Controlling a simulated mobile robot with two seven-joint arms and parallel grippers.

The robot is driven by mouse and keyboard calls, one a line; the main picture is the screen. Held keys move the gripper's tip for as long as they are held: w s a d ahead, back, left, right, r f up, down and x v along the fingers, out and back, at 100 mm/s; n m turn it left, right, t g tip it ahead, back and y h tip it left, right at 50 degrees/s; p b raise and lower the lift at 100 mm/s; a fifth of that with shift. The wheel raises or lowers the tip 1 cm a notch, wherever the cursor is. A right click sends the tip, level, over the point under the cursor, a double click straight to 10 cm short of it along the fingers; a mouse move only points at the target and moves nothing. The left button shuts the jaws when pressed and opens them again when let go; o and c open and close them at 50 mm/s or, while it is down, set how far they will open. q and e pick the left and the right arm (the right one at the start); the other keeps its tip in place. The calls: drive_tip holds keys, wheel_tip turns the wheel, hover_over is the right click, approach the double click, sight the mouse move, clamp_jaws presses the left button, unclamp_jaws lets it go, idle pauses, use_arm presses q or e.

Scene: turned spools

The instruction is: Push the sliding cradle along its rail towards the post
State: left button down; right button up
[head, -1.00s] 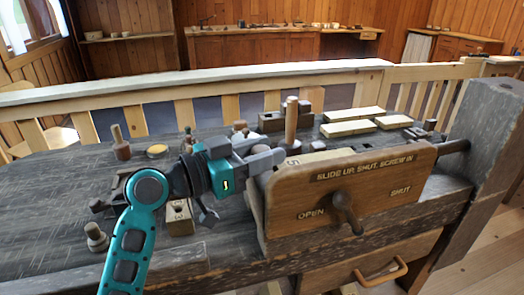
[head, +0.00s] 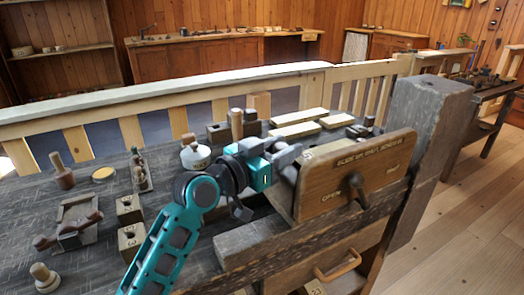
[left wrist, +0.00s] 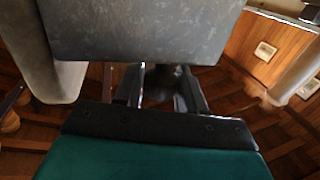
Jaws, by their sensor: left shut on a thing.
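The sliding cradle (head: 325,200) is a brown wooden panel with OPEN and SHUT lettering and a dark turning handle (head: 360,192). It sits on the dark wooden rail (head: 290,235) along the bench front. The post (head: 432,110) is a thick grey upright block at the right. The cradle's right end overlaps the post in the head view; no gap shows between them. My left gripper (head: 284,154), teal and grey, is at the cradle's left end, its fingers pointing right and shut on it. The exact contact is hard to see. The right gripper is not in view.
Pale bars (head: 298,122) lie behind the cradle. A drawer handle (head: 338,265) juts out below the rail. A railing runs behind the bench.

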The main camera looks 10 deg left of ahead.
use_arm(q)
drive_tip(key=shift+w+d, duration=0.25)
drive_tip(key=shift+d, duration=0.15)
drive_tip(key=c, duration=0.8)
unclamp_jaws()
drive_tip(key=shift+o, duration=0.2)
drive_tip(key=shift+a, duration=0.1)
drive_tip(key=v, duration=1.2)
drive_tip(key=shift+s+a, duration=0.2)
drive_tip(key=shift+s, duration=0.1)
